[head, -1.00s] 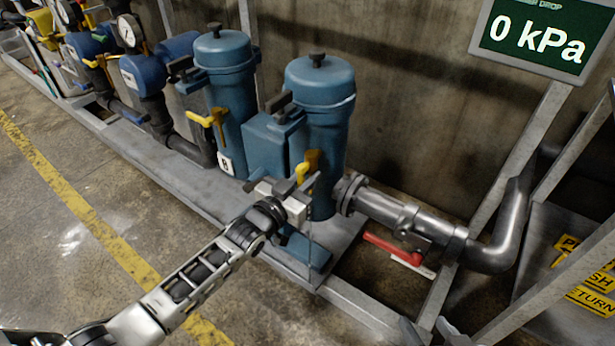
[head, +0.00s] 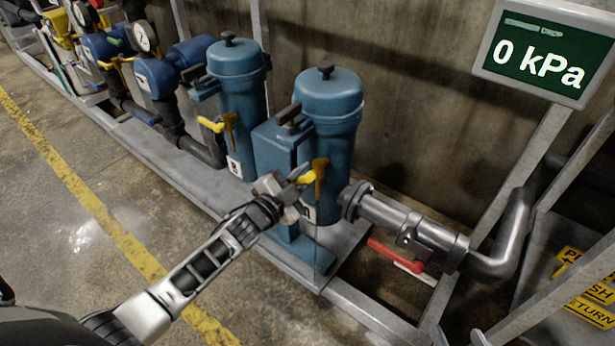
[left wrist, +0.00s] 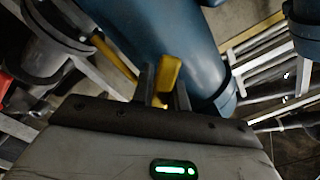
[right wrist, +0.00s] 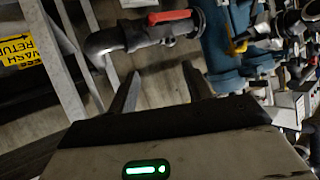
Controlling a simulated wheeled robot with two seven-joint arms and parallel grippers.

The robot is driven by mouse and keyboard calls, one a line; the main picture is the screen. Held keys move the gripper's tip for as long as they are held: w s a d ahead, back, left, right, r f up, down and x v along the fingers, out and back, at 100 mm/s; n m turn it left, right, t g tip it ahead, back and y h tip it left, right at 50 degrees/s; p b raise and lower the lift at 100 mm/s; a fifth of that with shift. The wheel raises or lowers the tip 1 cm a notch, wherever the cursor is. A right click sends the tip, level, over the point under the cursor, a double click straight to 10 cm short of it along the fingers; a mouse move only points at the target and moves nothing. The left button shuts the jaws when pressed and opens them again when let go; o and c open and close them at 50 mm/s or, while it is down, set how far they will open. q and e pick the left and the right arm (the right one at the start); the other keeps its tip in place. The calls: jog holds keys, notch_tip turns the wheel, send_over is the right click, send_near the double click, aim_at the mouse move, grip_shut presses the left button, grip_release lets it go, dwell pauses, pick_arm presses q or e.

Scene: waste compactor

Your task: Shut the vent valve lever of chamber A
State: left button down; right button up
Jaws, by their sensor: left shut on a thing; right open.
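Two blue cylindrical chambers stand on the skid in the head view. The right chamber (head: 328,100) has a yellow vent lever (head: 305,179) low on its front, its handle pointing left from an upright yellow valve part. The left chamber (head: 238,85) has a similar yellow lever (head: 210,124), also pointing left. The chamber letters are too small to read. My left gripper (head: 294,183) is shut on the right chamber's lever. In the left wrist view the yellow handle (left wrist: 170,75) stands between the fingers. My right gripper (right wrist: 158,85) is open and empty, seen in its wrist view.
A steel pipe (head: 400,217) with a red lever (head: 397,256) leaves the right chamber's base. A screen (head: 540,52) reading 0 kPa hangs at upper right. A grey frame post (head: 500,200) stands at right. The floor left of the skid is clear.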

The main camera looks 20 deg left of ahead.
pick_arm(q)
jog(key=m, duration=0.1)
jog(key=r+m, duration=0.1)
jog(key=m, duration=0.3)
jog(key=shift+w+a+r, duration=0.1)
jog(key=shift+a+r, duration=0.15)
jog(key=shift+a, duration=0.15)
jog(key=shift+r+m, duration=0.25)
jog(key=shift+m, duration=0.55)
jog(key=shift+r+m, duration=0.2)
jog(key=shift+m, duration=0.6)
pick_arm(e)
jog(key=shift+w+f, duration=0.1)
pick_arm(q)
jog(key=c, duration=1.4)
grip_release()
pick_arm(e)
jog(key=shift+s+f, duration=0.1)
jog(key=shift+s, duration=0.15)
pick_arm(q)
jog(key=p+v, duration=0.1)
jog(key=v, duration=1.5)
jog(key=shift+a+r, duration=0.1)
pick_arm(e)
jog(key=shift+w+r, duration=0.25)
jog(key=shift+r, duration=0.05)
